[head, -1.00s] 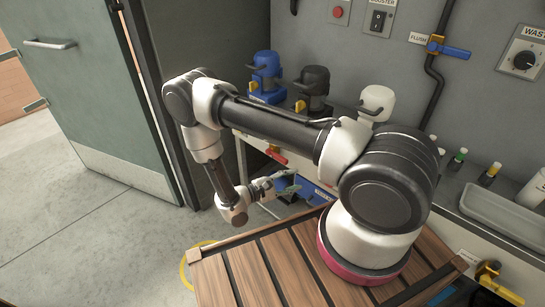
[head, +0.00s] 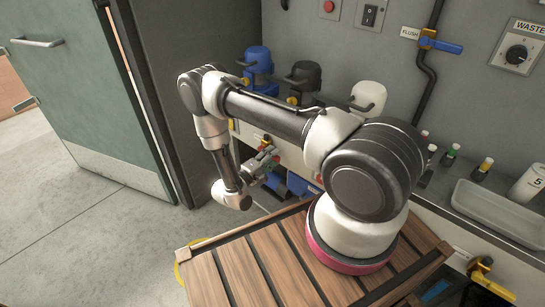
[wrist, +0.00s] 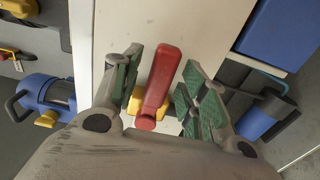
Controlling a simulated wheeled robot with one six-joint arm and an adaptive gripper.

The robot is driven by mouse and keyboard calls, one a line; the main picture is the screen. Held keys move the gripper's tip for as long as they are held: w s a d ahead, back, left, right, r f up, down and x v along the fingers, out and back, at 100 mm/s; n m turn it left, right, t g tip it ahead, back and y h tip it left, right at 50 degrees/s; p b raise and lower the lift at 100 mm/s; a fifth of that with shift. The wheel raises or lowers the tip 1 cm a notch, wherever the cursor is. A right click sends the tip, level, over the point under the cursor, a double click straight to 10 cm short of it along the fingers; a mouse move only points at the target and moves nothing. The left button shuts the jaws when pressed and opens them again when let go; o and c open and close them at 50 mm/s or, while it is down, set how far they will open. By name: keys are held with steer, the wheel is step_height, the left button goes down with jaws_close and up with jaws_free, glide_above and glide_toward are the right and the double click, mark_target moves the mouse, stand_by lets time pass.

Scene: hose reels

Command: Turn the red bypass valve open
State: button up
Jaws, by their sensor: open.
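The red valve handle (wrist: 163,78) shows in the wrist view, standing out from a yellow valve body (wrist: 148,104) on a pale panel. My gripper (wrist: 161,60) is open, with one green-padded finger on each side of the handle. Gaps show between the handle and both fingers, so it is not gripped. In the head view my gripper (head: 265,165) is at the front of the bench below the blue and black units, and it mostly hides the valve there.
Blue (head: 257,62), black (head: 305,78) and white (head: 366,97) units stand on the bench behind my arm. A blue-handled flush valve (head: 441,45) is on the wall. A grey tray (head: 505,212) lies at the right. Open floor lies at the left.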

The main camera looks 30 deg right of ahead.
steer(key=shift+w+d, duration=0.15)
steer(key=shift+d, duration=0.3)
jaws_close()
